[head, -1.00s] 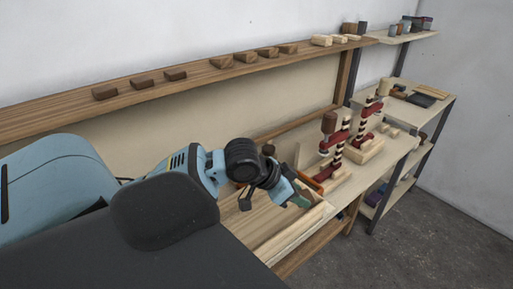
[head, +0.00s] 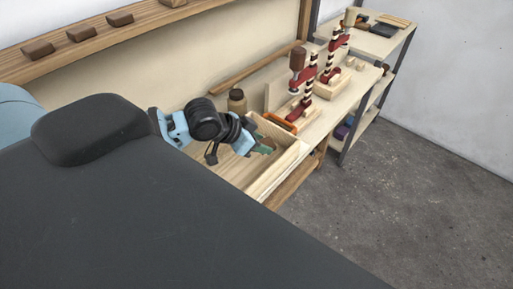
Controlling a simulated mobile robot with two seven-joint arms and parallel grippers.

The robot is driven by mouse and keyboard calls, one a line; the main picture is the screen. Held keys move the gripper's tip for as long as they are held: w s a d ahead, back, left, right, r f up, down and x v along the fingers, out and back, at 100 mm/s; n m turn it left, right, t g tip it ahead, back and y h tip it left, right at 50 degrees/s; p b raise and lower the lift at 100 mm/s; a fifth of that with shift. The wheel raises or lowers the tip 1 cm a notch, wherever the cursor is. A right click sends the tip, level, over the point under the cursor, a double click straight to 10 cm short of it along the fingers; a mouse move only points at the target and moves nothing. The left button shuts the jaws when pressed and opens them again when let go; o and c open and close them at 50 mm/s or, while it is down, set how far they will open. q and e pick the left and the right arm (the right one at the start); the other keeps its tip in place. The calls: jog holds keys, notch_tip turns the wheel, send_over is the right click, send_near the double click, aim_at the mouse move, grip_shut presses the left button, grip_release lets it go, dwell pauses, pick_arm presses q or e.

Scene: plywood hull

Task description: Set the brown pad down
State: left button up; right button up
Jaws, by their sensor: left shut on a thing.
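My left gripper (head: 258,148) is at the middle of the head view, over the open wooden box (head: 280,172) on the bench. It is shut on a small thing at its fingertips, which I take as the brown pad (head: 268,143). Only a little brown shows there beside a green piece; the wrist and fingers hide the rest. I cannot tell whether the pad touches the box. My right gripper is not in view.
Red clamps (head: 300,95) stand on the bench beyond the box, with an orange-edged item (head: 277,122) near its far end. A brown jar (head: 237,101) stands behind my wrist. Brown blocks (head: 80,34) lie on the upper shelf. The floor at right is clear.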

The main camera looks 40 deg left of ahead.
pick_arm(q)
jog(key=shift+f, duration=2.4)
jog(key=o, duration=1)
jog(key=shift+f, duration=0.1)
jog(key=shift+c, duration=0.2)
jog(key=shift+r, duration=0.2)
jog(key=v, duration=1.2)
